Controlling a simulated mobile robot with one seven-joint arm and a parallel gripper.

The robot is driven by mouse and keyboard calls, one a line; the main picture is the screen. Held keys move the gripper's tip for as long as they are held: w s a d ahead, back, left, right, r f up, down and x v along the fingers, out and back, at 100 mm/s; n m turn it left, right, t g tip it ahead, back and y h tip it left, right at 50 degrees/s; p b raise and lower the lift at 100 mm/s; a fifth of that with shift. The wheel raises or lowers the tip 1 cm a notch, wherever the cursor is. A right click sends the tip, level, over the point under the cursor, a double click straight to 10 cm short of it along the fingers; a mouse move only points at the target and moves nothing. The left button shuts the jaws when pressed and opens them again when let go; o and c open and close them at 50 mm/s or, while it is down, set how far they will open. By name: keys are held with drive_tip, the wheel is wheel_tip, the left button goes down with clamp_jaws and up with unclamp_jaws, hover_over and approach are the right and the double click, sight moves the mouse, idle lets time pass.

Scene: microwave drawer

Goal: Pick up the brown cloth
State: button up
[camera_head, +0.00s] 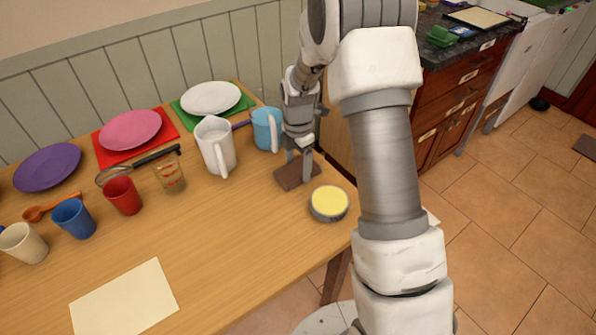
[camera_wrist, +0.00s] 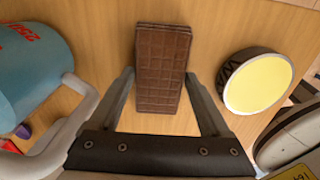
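The brown cloth (camera_head: 289,179) is a flat, dark brown rectangle with a grid pattern, lying on the wooden table near its right end. In the wrist view the brown cloth (camera_wrist: 162,62) lies lengthwise ahead of my gripper (camera_wrist: 160,78). My gripper is open, with one finger to each side of the cloth's near part. In the head view my gripper (camera_head: 298,168) points down at the cloth and hides part of it. I cannot tell whether the fingers touch it.
A round tin with a yellow top (camera_head: 329,202) stands close to the right of the cloth. A blue jug (camera_head: 265,129) and a white jug (camera_head: 215,147) stand to the left. Cups and plates fill the far left. The table's front middle (camera_head: 235,235) is clear.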

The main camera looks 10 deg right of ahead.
sight(300, 170)
drive_tip(key=c, duration=0.4)
drive_tip(key=shift+c, duration=0.3)
drive_tip(key=shift+r, duration=0.1)
drive_tip(key=shift+r, duration=0.55)
drive_tip(key=r, duration=0.2)
drive_tip(key=r+p, duration=0.1)
drive_tip(key=shift+s+d+r, duration=0.2)
drive_tip(key=shift+s+r, duration=0.15)
drive_tip(key=shift+s, duration=0.05)
drive_tip(key=s+d+r+p, duration=0.1)
drive_tip(key=s+d+r, duration=0.3)
drive_tip(key=s, duration=0.5)
wheel_tip(300, 170, up, 2)
drive_tip(key=shift+s+d+r+p, duration=0.1)
drive_tip(key=shift+s+d+p, duration=0.2)
drive_tip(key=shift+s+p, duration=0.1)
drive_tip(key=o, duration=0.7)
drive_tip(key=c, duration=0.5)
